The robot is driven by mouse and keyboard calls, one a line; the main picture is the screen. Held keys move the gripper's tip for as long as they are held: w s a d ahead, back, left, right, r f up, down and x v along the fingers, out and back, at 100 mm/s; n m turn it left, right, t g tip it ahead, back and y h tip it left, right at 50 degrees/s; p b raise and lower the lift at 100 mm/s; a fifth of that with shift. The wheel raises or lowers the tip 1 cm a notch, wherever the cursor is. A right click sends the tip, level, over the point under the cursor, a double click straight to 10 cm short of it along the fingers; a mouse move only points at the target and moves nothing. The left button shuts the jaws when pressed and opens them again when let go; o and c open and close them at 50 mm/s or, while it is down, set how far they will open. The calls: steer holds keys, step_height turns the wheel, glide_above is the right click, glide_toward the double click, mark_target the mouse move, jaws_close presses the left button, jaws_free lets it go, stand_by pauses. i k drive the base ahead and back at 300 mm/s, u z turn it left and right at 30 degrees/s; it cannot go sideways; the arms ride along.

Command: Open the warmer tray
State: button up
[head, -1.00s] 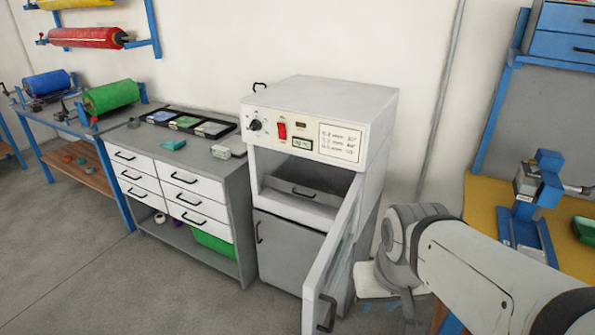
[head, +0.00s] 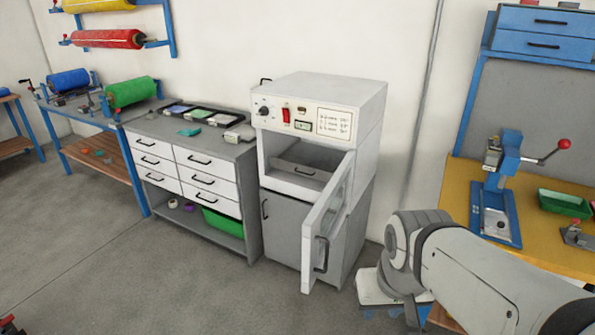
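The warmer (head: 335,95) is a white cabinet with a knob, a red switch and a label on its front panel. Its door (head: 326,230) is swung open toward the front right, with a dark handle (head: 321,254) on it. Inside the opening, the warmer tray (head: 297,180) sits low in the cavity, with a dark handle (head: 305,170) on its front. The tray appears to be pushed in. My arm reaches in from the lower right. No gripper fingers can be made out, so whether my gripper is open or shut does not show.
A drawer cabinet (head: 222,155) stands left of the warmer, with a green bin (head: 222,222) on its lower shelf. A yellow bench (head: 462,200) with a blue press (head: 500,180) is at right. The grey floor (head: 190,280) in front is clear.

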mark_target(315, 161)
steer(key=z, duration=0.25)
steer(key=k, duration=0.35)
steer(key=u, duration=1.15)
steer(key=i, duration=2.05)
steer(key=z, duration=0.75)
